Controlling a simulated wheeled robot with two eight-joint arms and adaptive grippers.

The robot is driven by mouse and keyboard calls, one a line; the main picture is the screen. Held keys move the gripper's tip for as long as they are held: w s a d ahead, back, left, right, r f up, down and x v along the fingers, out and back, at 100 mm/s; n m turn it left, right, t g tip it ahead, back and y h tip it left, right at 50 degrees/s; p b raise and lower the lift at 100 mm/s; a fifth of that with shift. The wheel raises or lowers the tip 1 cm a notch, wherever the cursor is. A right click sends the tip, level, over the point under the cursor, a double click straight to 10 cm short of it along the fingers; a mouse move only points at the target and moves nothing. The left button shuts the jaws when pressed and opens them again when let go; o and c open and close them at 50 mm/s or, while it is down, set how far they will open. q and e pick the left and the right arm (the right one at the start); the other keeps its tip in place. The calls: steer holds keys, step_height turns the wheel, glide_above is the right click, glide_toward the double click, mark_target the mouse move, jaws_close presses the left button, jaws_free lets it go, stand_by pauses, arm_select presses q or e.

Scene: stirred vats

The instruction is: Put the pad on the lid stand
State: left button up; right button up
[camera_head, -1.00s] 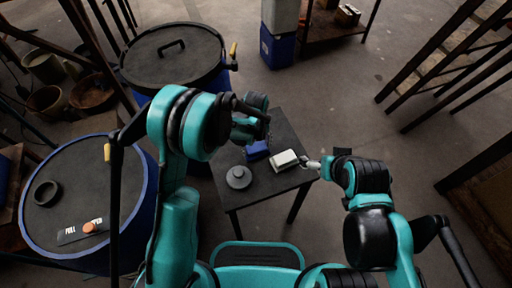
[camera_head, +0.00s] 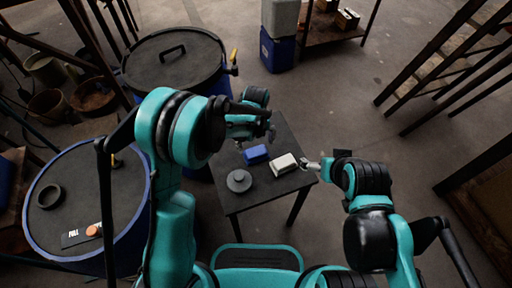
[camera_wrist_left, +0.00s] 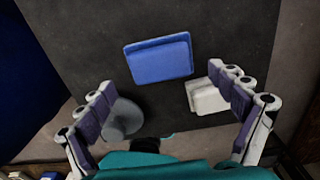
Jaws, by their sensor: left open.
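A blue rectangular pad (camera_head: 255,154) lies flat on the dark table (camera_head: 258,196); it also shows in the left wrist view (camera_wrist_left: 158,60). Beside it are a white block (camera_head: 284,164) and a grey round lid-like piece with a knob (camera_head: 239,181), both also in the left wrist view. I cannot tell for sure which piece is the lid stand. My left gripper (camera_head: 255,136) is open and empty above the table, just behind the pad in the head view. My right gripper (camera_head: 313,165) is at the table's right edge, close to the white block; its fingers are too small to read.
A blue vat with a dark top (camera_head: 92,214) stands at left, bearing a black ring (camera_head: 49,196) and an orange knob beside a label. A second lidded vat (camera_head: 172,60) stands behind it. Racks stand at right. The floor right of the table is clear.

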mark_target(256, 151)
arm_select(q)
steer(key=s+a+r+n+t+p, duration=0.1)
steer(key=s+a+r+n, duration=0.2)
steer(key=r, duration=0.5)
steer(key=a+r+n+t+p, duration=0.1)
steer(key=a+r+n, duration=0.1)
steer(key=r+n, duration=0.35)
steer(key=s+a+r+n+t, duration=0.2)
steer(key=s+a+r+n, duration=0.2)
steer(key=s+n, duration=0.3)
steer(key=s+a+r+n+t, duration=0.3)
steer(key=s+a+n, duration=0.4)
steer(key=n, duration=0.9)
steer(key=shift+v, duration=0.9)
